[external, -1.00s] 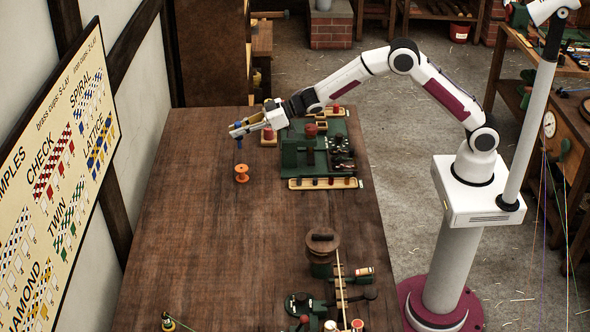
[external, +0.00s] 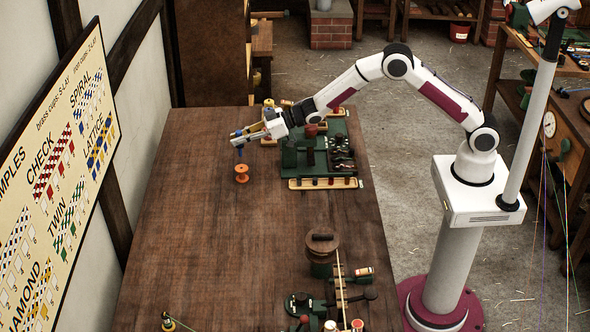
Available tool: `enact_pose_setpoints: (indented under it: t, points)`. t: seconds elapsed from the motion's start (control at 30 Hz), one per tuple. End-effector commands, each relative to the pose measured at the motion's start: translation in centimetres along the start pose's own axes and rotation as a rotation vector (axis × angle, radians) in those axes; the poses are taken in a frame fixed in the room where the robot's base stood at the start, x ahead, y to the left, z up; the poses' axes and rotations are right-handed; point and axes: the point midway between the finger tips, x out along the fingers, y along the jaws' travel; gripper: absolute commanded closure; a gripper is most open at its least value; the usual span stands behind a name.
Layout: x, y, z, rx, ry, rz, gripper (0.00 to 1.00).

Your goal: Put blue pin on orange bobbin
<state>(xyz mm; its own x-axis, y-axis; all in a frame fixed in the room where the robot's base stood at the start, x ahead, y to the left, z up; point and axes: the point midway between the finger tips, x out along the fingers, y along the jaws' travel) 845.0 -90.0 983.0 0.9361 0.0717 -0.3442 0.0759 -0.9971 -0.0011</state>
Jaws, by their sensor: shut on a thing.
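The orange bobbin (external: 242,174) stands upright on the wooden table (external: 215,235), toward its far left part. My gripper (external: 237,140) is shut on the blue pin (external: 240,153). The pin hangs down from the fingers, above the bobbin and close to its top. Its upper part is hidden by the fingers. I cannot tell whether the pin's lower end touches the bobbin.
A green machine (external: 318,155) on a base stands right of the bobbin, with a wooden tray of red pieces (external: 323,183) at its front edge. Another green device with a round wooden top (external: 322,244) stands nearer. The table's left and middle are clear.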

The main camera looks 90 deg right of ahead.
Motion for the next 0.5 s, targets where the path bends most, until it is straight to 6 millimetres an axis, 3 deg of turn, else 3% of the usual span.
enact_pose_setpoints:
  t: [0.13,0.5]
  points:
    - [0.38,-0.02,0.98,0.0,0.001,-0.001,1.0]
    - [0.45,-0.02,1.2,0.0,0.001,-0.001,1.0]
